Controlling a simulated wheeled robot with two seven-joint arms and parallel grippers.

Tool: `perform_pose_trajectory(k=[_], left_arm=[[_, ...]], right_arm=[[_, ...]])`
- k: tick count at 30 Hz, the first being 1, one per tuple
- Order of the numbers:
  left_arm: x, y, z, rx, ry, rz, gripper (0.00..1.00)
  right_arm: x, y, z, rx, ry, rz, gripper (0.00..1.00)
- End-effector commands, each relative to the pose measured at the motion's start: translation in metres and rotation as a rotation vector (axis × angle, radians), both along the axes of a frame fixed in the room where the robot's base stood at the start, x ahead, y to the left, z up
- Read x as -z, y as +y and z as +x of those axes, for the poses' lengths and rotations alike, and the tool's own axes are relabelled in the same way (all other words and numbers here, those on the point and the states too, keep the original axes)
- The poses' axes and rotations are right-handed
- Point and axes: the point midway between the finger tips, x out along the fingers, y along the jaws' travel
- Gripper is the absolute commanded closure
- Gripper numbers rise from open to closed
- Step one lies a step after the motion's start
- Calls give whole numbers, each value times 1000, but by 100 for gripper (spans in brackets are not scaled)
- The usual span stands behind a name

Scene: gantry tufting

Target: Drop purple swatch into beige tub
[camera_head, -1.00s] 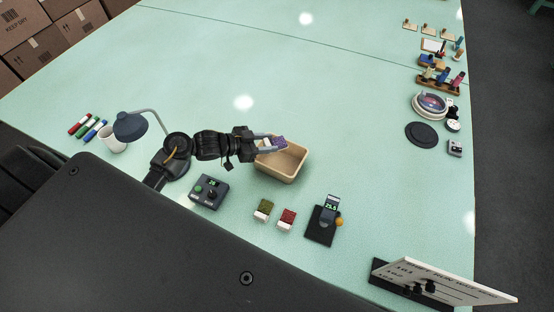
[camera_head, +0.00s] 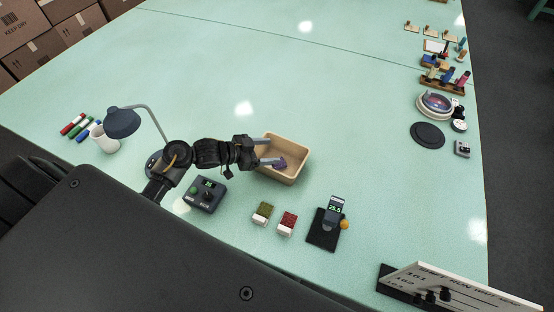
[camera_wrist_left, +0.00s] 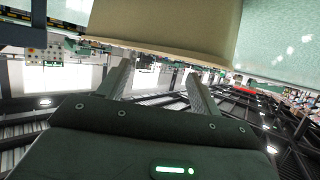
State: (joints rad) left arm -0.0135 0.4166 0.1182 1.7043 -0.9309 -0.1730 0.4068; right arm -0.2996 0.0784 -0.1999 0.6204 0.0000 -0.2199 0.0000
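The beige tub (camera_head: 290,174) stands on the mint-green table, and its wall also fills the upper part of the left wrist view (camera_wrist_left: 170,25). The purple swatch (camera_head: 280,162) is inside the tub, apart from the fingers. My left gripper (camera_head: 274,152) is over the tub's left side, with its two fingers spread and nothing between them. In the left wrist view the gripper (camera_wrist_left: 158,78) also shows open and empty. My right gripper is not in view.
A green swatch (camera_head: 263,210) and a red swatch (camera_head: 287,221) sit in front of the tub. A control box (camera_head: 204,194), a desk lamp (camera_head: 124,122) and a white mug (camera_head: 104,138) are to the left. A black scale-like device (camera_head: 327,226) stands at front right.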

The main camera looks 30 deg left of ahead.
Motion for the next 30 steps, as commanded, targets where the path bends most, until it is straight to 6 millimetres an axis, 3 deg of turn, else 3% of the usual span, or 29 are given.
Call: perform_pose_trajectory(k=[11,24,30], left_arm=[[-2,6,-7,0,-1,2,36],[-32,55,-62,0,2,3,36],[-40,65,-74,1,0,0,36]], right_arm=[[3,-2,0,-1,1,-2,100],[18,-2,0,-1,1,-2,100],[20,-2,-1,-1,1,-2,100]])
